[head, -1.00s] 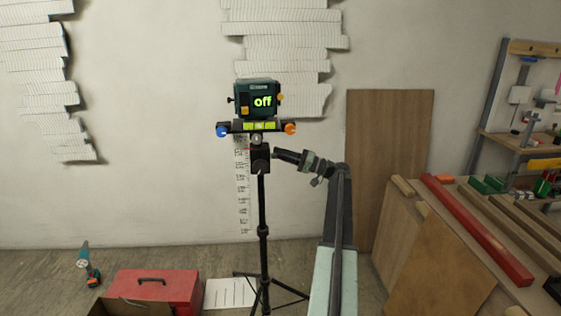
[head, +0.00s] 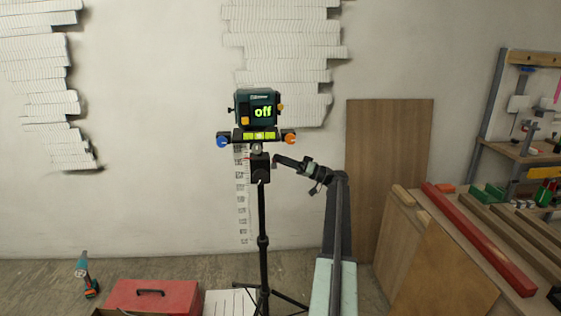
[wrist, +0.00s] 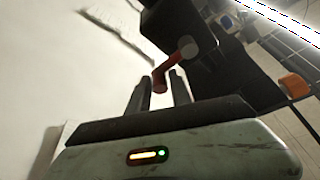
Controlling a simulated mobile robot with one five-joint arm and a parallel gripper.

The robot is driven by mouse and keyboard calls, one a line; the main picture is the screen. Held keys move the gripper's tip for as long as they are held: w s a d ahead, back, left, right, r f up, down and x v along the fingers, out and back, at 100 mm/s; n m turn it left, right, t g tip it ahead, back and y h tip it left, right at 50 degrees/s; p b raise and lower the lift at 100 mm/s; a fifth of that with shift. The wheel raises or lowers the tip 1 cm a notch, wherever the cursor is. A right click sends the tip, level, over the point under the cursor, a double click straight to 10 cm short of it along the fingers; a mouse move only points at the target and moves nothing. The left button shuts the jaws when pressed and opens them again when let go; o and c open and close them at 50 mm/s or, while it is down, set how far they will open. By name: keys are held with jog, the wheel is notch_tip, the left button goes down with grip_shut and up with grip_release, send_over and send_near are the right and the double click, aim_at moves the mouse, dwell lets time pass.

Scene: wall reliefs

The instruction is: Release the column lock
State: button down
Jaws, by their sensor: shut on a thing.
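The column lock's red lever (wrist: 172,65) shows in the wrist view, running from a round grey-ended pivot on a black block (wrist: 178,22) down between my fingers. My gripper (wrist: 160,84) is shut on the lever's end. In the head view my gripper (head: 277,160) reaches from the right to the black column head (head: 260,169) on the tripod; the lever is too small or hidden there.
Tripod legs (head: 287,299) spread on the floor. A red toolbox (head: 155,296) and a drill (head: 86,276) lie to the left. A paper scale (head: 241,200) hangs behind the column. Boards and a workbench with a red beam (head: 478,238) fill the right.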

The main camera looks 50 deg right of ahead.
jog(key=shift+a, duration=0.2)
jog(key=c, duration=1.3)
grip_release()
jog(key=shift+d, duration=0.1)
jog(key=b+v, duration=0.2)
jog(key=v, duration=0.5)
jog(key=shift+s+d+f, duration=0.15)
jog(key=shift+s+d, duration=0.05)
jog(key=shift+s, duration=0.05)
